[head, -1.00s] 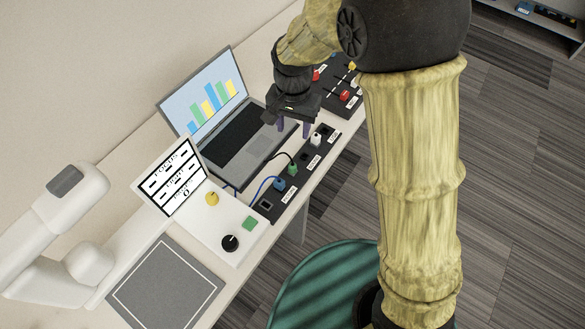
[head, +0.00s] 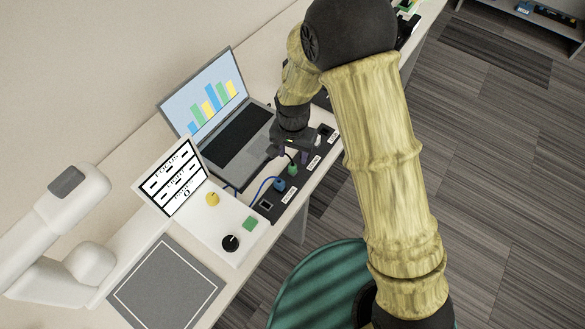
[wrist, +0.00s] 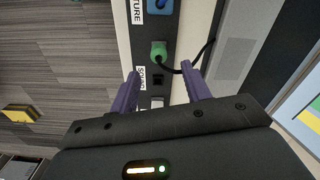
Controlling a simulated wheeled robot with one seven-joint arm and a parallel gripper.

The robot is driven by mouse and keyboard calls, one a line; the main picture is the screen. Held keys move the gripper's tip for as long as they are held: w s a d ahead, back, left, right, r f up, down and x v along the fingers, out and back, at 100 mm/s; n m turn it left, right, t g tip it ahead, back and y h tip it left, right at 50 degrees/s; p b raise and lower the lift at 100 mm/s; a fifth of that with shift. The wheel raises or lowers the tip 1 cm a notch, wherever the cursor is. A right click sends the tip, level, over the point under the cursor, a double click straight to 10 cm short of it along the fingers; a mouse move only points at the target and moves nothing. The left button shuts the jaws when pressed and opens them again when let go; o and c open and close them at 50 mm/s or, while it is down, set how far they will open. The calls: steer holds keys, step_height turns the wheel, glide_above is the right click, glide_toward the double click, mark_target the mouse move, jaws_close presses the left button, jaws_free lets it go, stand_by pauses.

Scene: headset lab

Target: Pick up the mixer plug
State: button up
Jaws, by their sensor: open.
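A black socket strip (head: 267,210) with white labels runs along the table's front edge. A blue plug (head: 280,184) and a green plug (head: 292,169) stand in it, each with a cable. In the wrist view the green plug (wrist: 158,50) lies just beyond my fingertips, with the blue plug (wrist: 159,5) farther up. A white plug (wrist: 157,102) shows low between my fingers, partly hidden by the gripper body. I cannot tell which plug is the mixer's. My gripper (wrist: 160,72) is open and empty above the strip; in the head view it hides the white plug.
An open laptop (head: 236,140) stands behind the strip. To the left are a white control panel (head: 208,222) with knobs, a tilted screen (head: 173,178), a white stand arm (head: 75,215) and a grey mat (head: 165,285). A green round stool (head: 320,285) stands below the table.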

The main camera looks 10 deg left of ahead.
mark_target(292, 165)
steer(key=shift+s+f, duration=0.15)
steer(key=shift+f, duration=0.4)
step_height(292, 165, down, 4)
steer(key=shift+s+f+p, duration=0.1)
steer(key=shift+s+p, duration=0.05)
steer(key=shift+p, duration=0.3)
jaws_close()
step_height(292, 165, up, 10)
steer(key=shift+b, duration=0.35)
stand_by(0.6)
